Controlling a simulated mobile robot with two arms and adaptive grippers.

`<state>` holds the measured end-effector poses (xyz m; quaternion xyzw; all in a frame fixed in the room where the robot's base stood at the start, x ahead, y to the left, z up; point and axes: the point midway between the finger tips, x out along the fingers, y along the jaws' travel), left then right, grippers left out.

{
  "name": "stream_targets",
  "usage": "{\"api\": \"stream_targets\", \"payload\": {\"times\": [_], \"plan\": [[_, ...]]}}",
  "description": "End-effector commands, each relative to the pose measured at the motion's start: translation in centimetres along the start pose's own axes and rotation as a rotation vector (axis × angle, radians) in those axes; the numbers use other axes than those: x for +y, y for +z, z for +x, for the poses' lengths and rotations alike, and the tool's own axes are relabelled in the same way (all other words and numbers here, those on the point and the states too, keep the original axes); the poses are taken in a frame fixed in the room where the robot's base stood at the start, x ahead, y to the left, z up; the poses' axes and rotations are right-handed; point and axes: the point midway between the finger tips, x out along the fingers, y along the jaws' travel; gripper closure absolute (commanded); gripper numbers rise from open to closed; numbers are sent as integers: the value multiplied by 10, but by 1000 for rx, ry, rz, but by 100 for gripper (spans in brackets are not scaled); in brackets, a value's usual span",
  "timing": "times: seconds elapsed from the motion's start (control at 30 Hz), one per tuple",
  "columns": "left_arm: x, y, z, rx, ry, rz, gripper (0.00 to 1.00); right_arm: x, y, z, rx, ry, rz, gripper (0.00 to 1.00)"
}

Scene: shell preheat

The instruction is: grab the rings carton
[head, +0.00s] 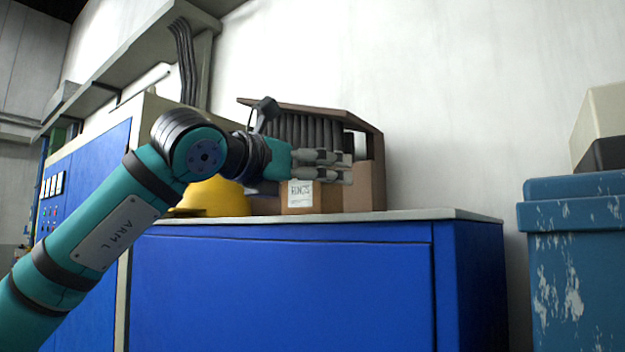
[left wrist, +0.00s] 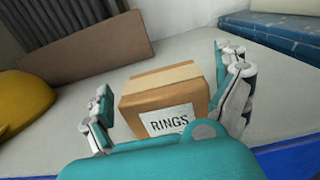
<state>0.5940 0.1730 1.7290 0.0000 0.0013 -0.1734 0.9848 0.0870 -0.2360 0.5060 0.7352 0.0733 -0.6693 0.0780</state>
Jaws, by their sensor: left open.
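The rings carton (head: 297,204) is a small brown box with a white "RINGS" label, standing on top of the blue cabinet near its front edge. It also shows in the left wrist view (left wrist: 165,92), with a paler tape strip along its top. My left gripper (head: 345,166) is open, in front of and above the carton in the head view, hiding its upper part. In the left wrist view its fingers (left wrist: 168,95) stand on either side of the carton, with a gap on the left side and the right finger close to the box. My right gripper is in neither view.
The blue cabinet (head: 290,290) has a pale top. A yellow hard hat (head: 217,197) sits left of the carton. A brown rack with dark upright items (head: 300,128) stands behind. A worn blue bin (head: 575,270) is at the right.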

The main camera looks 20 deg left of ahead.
Motion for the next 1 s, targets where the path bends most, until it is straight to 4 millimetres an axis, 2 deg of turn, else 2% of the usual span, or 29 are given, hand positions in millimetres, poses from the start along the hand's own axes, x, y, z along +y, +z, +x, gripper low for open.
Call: {"api": "stream_targets", "payload": {"times": [0.1, 0.3, 0.7, 1.0], "plan": [[0, 1, 7, -1, 1, -1, 0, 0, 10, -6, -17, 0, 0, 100], [0, 0, 8, -1, 0, -1, 0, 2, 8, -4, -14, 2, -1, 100], [0, -1, 8, 0, 0, -1, 51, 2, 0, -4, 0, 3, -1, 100], [0, -1, 8, 0, 0, -1, 53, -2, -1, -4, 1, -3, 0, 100]]}}
